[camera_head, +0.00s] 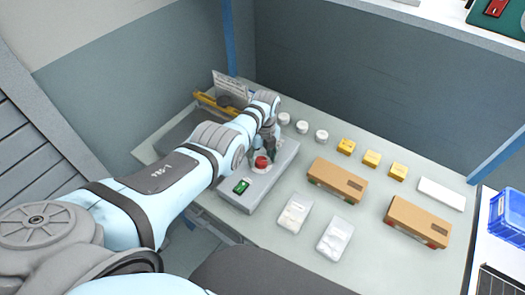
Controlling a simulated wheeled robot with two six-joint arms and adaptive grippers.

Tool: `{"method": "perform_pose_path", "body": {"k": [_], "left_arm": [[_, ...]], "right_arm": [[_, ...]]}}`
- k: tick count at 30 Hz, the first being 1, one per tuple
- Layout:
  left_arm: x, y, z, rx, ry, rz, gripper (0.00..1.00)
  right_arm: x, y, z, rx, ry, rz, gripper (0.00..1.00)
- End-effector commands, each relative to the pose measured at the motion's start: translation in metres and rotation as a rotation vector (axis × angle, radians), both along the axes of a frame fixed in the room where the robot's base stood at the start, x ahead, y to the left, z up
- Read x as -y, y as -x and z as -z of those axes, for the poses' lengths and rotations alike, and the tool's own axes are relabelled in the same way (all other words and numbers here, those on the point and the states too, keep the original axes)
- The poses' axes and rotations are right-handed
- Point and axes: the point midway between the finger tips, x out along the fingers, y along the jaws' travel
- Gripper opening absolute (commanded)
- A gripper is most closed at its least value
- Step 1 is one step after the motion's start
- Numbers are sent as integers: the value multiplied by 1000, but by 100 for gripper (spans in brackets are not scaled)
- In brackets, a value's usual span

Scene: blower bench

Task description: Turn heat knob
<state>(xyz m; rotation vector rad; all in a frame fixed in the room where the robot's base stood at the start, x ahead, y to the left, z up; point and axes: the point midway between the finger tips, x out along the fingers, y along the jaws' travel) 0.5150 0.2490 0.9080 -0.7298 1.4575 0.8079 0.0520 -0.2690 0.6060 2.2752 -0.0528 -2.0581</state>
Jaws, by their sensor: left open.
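A grey control box (243,197) lies on the light bench top. It bears a round red knob (262,162) on a pale base and a green switch or display (241,186) near its front end. I cannot tell from the picture whether the red part is the heat knob. My left arm reaches in from the left over the bench. My left gripper (270,150) points down, open, just above and behind the red knob. Whether its fingers touch anything on the box is too small to tell, and the gripper hides part of the box. My right gripper is out of view.
Small white round pieces (302,127) and yellow blocks (371,158) stand in a row behind. Two brown cartons (337,179), white packets (294,214) and a white block (441,193) lie to the right. A blue crate (508,213) stands at the right edge. A dark wall closes the back.

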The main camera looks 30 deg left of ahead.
Motion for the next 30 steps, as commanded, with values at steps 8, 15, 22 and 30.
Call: {"method": "perform_pose_path", "body": {"k": [8,15,22,30], "left_arm": [[2,-3,-50,6,-1,0,52],[4,-4,-107,0,0,0,52],[4,-4,-117,-1,0,0,52],[4,-4,-117,-1,0,0,52]], "right_arm": [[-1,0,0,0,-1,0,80],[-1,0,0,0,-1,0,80],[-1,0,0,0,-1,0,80],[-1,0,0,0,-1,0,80]]}}
